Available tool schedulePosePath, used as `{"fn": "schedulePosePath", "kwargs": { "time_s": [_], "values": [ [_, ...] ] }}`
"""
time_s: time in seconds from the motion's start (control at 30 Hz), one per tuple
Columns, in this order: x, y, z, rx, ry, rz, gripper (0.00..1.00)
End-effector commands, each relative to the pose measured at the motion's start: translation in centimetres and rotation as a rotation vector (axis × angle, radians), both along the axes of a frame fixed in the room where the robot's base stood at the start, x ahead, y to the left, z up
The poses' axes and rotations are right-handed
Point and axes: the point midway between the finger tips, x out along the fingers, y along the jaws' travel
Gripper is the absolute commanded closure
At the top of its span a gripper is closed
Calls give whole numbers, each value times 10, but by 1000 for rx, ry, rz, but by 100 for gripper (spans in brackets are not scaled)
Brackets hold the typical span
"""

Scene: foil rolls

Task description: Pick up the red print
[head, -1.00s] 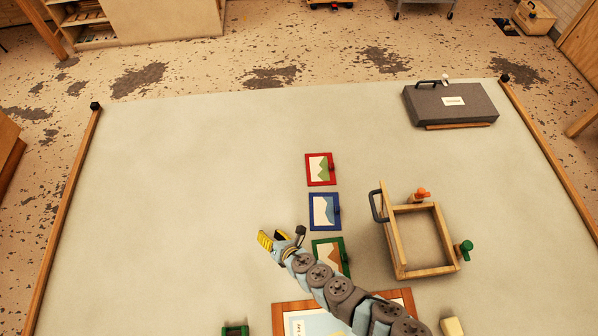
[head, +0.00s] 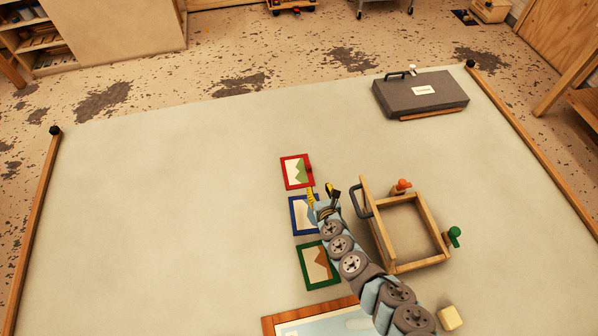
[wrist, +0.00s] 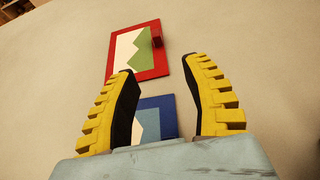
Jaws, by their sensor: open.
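The red print (head: 292,173) lies flat on the pale table, farthest in a column of three framed prints. It has a red border, a white and green picture and a small red knob at its right edge. In the wrist view the red print (wrist: 126,58) lies beyond my fingertips, its lower edge partly behind the left finger. My gripper (head: 322,192) is open and empty, just below and right of the red print, over the blue print (head: 297,222). The wrist view shows my gripper's yellow fingers (wrist: 163,65) spread, with the blue print (wrist: 154,116) between them.
The green print (head: 306,272) lies nearest of the three, partly behind my arm. A wooden open frame (head: 434,222) with a dark handle stands to the right. A grey case (head: 420,100) lies at the back right. The table's left side is clear.

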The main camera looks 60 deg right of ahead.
Motion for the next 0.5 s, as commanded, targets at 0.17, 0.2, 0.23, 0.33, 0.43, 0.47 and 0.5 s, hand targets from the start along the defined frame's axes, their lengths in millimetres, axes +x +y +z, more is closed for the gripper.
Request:
{"fn": "schedulePosePath", "kwargs": {
  "time_s": [0.17, 0.2, 0.23, 0.33, 0.43, 0.47, 0.5],
  "values": [
    [9, -8, -7, 3, -3, -1, 52],
    [11, -10, -8, 4, -3, -1, 52],
    [12, -12, -10, 4, -3, -1, 52],
    [15, -17, -13, 3, -2, -3, 52],
    [20, -22, -14, 3, -4, -4, 52],
    [22, -23, -15, 2, -4, -3, 52],
    [24, -24, -16, 3, -4, -1, 52]
  ]
}}
